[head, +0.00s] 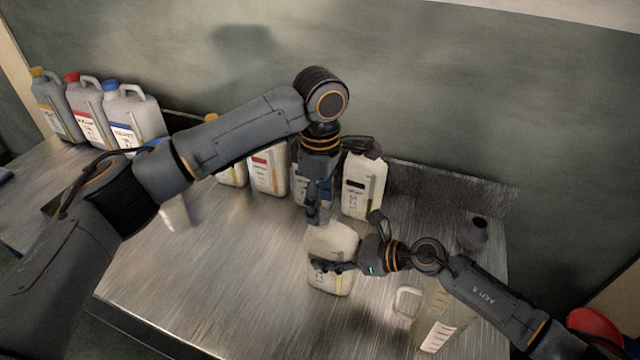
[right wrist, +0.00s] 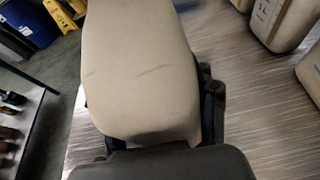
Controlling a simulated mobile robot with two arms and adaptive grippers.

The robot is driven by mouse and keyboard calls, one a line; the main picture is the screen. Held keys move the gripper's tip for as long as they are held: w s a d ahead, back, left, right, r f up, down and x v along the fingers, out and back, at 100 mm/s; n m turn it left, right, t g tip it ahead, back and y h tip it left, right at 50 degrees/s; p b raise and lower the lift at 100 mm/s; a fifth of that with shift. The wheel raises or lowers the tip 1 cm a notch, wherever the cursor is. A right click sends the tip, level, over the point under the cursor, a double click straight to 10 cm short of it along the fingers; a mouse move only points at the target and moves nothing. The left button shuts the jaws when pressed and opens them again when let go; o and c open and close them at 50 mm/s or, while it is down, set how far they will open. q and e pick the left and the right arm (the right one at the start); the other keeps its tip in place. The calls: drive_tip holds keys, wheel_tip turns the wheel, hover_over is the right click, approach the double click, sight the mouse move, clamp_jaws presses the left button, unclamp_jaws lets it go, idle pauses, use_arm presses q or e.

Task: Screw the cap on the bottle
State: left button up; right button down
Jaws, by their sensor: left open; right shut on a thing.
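A cream bottle (head: 335,277) stands near the front middle of the metal table in the head view. My right gripper (head: 342,260) comes from the right and is shut on the bottle's body. The bottle also fills the middle of the right wrist view (right wrist: 140,70), with dark finger parts beside it. My left gripper (head: 316,216) points down just over the bottle's top and is open. The bottle's mouth and any cap there are hidden behind my left gripper, so I cannot tell how the cap sits.
Several jugs stand behind, among them a red-labelled one (head: 268,168) and a dark-capped one (head: 362,186). Three jugs with coloured caps stand at the back left, including a blue-capped one (head: 132,115). A clear measuring jug (head: 437,318) and dark funnel (head: 472,235) are at the right.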

use_arm(q)
drive_tip(key=shift+f, duration=1.15)
